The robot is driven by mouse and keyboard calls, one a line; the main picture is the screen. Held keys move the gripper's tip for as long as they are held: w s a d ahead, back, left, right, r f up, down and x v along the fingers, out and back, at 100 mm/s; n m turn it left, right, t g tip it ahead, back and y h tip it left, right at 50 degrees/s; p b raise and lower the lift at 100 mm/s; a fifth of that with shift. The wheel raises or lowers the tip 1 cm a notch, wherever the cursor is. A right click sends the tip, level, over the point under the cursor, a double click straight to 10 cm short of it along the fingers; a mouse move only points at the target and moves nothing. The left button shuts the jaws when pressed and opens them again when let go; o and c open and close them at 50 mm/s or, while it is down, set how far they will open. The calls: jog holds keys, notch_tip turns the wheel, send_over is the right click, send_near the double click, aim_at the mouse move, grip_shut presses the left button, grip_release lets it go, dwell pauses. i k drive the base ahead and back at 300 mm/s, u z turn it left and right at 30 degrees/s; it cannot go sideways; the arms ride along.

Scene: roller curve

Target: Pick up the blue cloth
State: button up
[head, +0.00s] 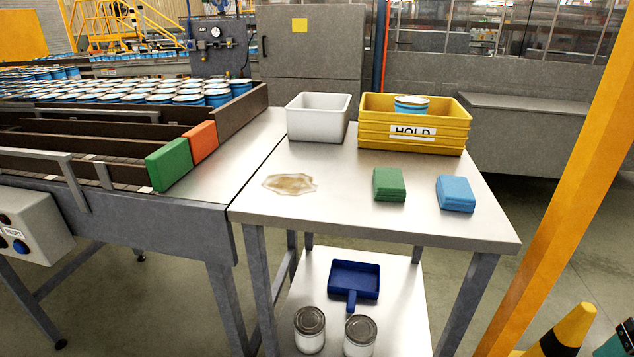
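The blue cloth (455,194) lies folded in a flat stack near the right front of the steel table (340,212). A folded green cloth (389,185) lies to its left, apart from it. Both are in plain view with nothing on top of them.
A brownish spill (290,184) lies on the table's left. A white bin (318,117) and a yellow HOLD crate (412,128) with a can stand behind. A yellow post (567,170) rises at right. A dustpan (354,280) and two cans sit on the lower shelf.

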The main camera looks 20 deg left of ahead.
aim_at(454, 193)
jog(key=k, duration=0.6)
jog(key=u, duration=0.4)
jog(key=i, duration=1.1)
jog(key=z, duration=0.75)
